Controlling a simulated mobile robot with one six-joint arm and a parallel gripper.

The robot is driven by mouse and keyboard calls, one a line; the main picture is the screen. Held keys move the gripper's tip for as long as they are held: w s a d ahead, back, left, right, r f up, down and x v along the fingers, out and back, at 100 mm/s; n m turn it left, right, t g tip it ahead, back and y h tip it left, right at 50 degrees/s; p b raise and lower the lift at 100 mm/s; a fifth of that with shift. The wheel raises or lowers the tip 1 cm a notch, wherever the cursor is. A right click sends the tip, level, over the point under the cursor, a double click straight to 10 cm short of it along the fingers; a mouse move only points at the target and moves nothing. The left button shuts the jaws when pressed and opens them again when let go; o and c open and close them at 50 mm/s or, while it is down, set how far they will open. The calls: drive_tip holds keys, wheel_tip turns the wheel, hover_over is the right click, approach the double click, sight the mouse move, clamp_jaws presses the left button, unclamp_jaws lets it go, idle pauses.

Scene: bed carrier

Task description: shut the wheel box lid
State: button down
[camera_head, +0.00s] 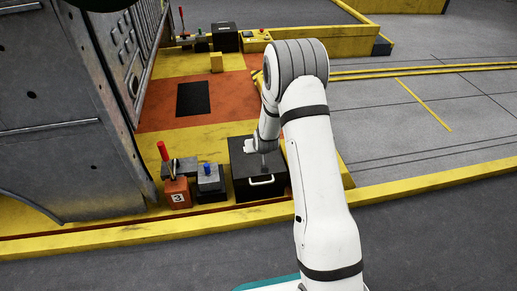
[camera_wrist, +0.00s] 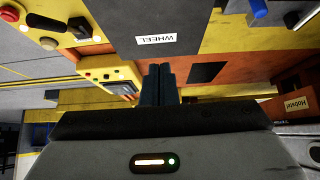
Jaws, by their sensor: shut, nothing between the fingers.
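In the wrist view the dark grey lid (camera_wrist: 190,18) fills the top middle, with an upside-down white WHEEL label (camera_wrist: 156,39). My gripper (camera_head: 264,171) is shut and empty, pointing down over the lid. Its dark fingers also show in the wrist view (camera_wrist: 159,68). Whether the fingertips touch the lid is unclear. My arm hides the box's right side.
Left of the box stand a blue-button unit (camera_head: 209,180) and an orange box with a red lever (camera_head: 177,190). A large grey metal structure (camera_head: 60,120) rises at the left. Grey floor is free at the right.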

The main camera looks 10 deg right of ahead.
drive_tip(key=s+f+p, duration=0.2)
drive_tip(key=s+p, duration=0.2)
drive_tip(key=s, duration=0.5)
drive_tip(key=s+r+g+p, duration=0.1)
drive_tip(key=s+r+p, duration=0.2)
drive_tip(key=r+p, duration=1)
drive_tip(key=s+r+g+p, duration=0.1)
drive_tip(key=s+r+p, duration=0.25)
drive_tip(key=r, duration=1.85)
drive_tip(key=s+r+g+p, duration=0.1)
drive_tip(key=s+r+p, duration=0.7)
drive_tip(key=s+r, duration=0.3)
drive_tip(key=s+r+g+p, duration=0.2)
drive_tip(key=s+r+p, duration=0.5)
drive_tip(key=r, duration=1.3)
drive_tip(key=s, duration=0.3)
drive_tip(key=shift+s+d+r+p, duration=0.25)
drive_tip(key=shift+s+d+p, duration=0.15)
